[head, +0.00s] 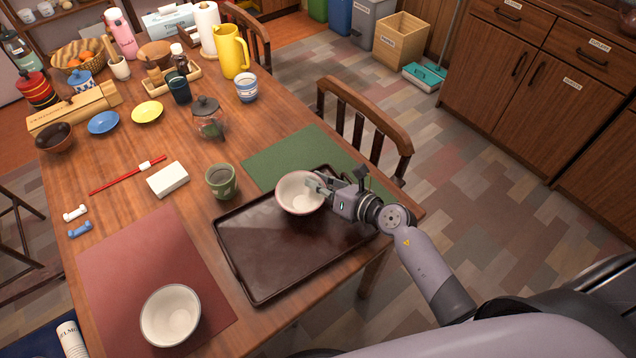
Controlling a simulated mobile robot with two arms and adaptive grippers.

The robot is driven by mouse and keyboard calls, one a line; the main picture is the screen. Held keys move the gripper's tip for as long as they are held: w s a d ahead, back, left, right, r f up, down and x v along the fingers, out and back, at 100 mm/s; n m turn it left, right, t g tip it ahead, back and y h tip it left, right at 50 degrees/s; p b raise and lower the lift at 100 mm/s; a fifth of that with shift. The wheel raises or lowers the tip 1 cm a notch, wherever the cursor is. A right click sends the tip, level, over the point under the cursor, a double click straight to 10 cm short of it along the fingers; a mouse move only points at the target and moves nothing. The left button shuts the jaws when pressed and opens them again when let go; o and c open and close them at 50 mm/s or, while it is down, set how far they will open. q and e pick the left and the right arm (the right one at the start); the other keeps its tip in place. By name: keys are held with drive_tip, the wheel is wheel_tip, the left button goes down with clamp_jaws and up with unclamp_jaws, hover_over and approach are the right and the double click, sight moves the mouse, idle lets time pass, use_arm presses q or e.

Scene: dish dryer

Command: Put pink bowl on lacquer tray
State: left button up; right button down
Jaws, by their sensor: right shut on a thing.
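The pink bowl (290,203), pinkish outside and pale inside, is upright at the far part of the dark lacquer tray (278,257). My right gripper (318,187) comes in from the right and is shut on the bowl's right rim. The bowl overlaps the tray's far edge in the picture; I cannot tell whether it touches the tray or is held just above it. The rest of the tray is bare. My left gripper is not in view.
A green mat (285,155) lies behind the tray. A green cup (221,181) stands at the tray's far left. A white bowl (170,315) stands on a red mat (140,262) to the left.

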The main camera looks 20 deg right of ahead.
drive_tip(key=c, duration=1.6)
unclamp_jaws()
drive_tip(key=shift+f, duration=0.1)
drive_tip(key=shift+s+d+r, duration=0.15)
drive_tip(key=shift+r, duration=0.05)
drive_tip(key=v, duration=1.1)
drive_tip(key=shift+s+d+r, duration=0.1)
drive_tip(key=shift+s+r, duration=0.1)
drive_tip(key=shift+s, duration=0.1)
